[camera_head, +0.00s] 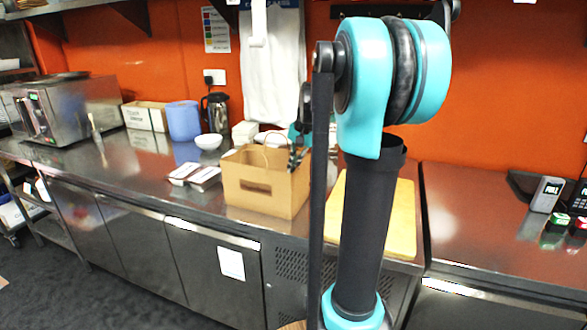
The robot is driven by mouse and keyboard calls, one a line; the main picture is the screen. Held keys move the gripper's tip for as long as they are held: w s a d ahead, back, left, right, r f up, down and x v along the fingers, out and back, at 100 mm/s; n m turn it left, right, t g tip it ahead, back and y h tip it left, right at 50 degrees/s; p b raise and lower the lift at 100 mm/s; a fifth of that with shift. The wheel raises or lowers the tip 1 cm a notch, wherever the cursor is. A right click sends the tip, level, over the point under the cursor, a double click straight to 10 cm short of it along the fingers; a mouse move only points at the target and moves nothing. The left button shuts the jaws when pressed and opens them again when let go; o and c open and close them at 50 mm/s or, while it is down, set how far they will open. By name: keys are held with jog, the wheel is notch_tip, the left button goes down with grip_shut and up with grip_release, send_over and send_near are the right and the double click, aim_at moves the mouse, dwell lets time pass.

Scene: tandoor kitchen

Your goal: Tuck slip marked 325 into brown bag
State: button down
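The brown paper bag (262,196) stands upright and open-topped on the steel counter, with a looped handle showing above its rim. My gripper (296,160) is partly visible as dark fingers at the right side of the bag's opening, partly behind my arm. Whether its fingers are open or shut, or hold anything, is not clear. No number 325 can be read, so I cannot tell which thing is the slip.
A white bowl (208,141), blue container (184,116), dark jug (215,112) and microwave (75,108) stand further left and back. A yellow board (402,217) lies right of the bag, partly behind my arm. The counter's front left is clear.

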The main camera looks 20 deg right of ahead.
jog(key=shift+x, duration=0.85)
jog(key=c, duration=2.3)
grip_release()
jog(key=shift+s+d, duration=0.1)
jog(key=shift+d, duration=0.05)
jog(key=o, duration=0.7)
jog(key=shift+c, duration=0.2)
jog(key=w+a+r+v, duration=0.1)
jog(key=w+a+v, duration=0.1)
jog(key=v, duration=1.3)
jog(key=shift+a+r, duration=0.2)
jog(key=shift+a, duration=0.2)
